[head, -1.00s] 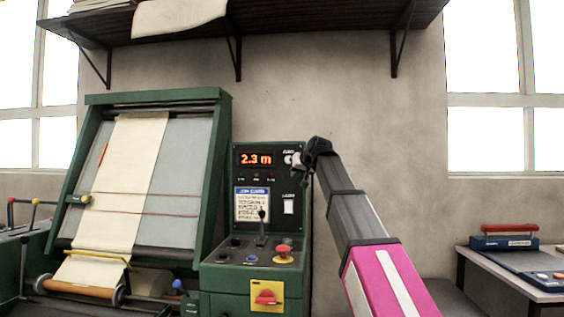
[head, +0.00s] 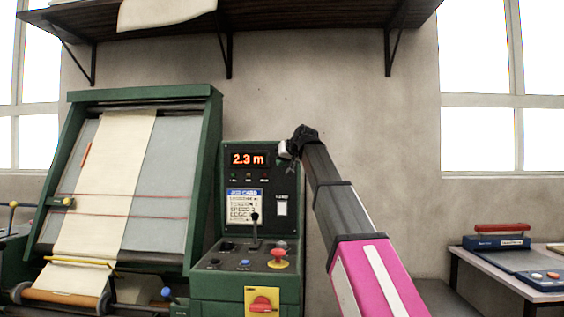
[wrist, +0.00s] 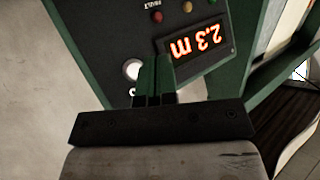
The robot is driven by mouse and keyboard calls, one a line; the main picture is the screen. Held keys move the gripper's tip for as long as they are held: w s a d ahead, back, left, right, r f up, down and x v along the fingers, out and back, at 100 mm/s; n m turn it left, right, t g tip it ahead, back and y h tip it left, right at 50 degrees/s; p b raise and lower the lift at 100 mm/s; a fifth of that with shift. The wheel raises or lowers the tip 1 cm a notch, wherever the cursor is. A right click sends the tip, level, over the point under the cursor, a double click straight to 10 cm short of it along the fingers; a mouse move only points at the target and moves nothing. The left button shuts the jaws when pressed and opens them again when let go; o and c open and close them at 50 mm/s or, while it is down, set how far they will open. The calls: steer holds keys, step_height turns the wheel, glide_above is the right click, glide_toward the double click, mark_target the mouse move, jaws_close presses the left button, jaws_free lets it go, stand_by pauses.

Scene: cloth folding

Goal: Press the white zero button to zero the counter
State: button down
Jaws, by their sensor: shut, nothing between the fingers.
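The counter display (head: 248,159) on the dark control panel reads 2.3 m in red; it also shows upside down in the wrist view (wrist: 195,43). The round white zero button (wrist: 133,69) shows in the wrist view just left of my fingertips. My gripper (wrist: 155,75) is shut and empty, its fingers pointing at the panel between the button and the display. In the head view my gripper (head: 288,151) is at the panel's upper right edge and hides most of the button's area. I cannot tell whether the fingertips touch the panel.
Below are a white rocker switch (head: 282,208), a job card (head: 244,204), a joystick lever (head: 254,228) and a red mushroom button (head: 278,254). A green cloth inspection frame (head: 213,150) stands left. A table (head: 500,275) is at right; the wall between is bare.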

steer(key=w, duration=0.7)
steer(key=shift+w, duration=0.35)
steer(key=shift+w+d, duration=0.15)
stand_by(1.6)
steer(key=shift+w, duration=0.25)
steer(key=shift+w, duration=0.45)
stand_by(0.8)
steer(key=shift+s, duration=0.85)
steer(key=shift+s, duration=0.1)
steer(key=shift+s, duration=2.4)
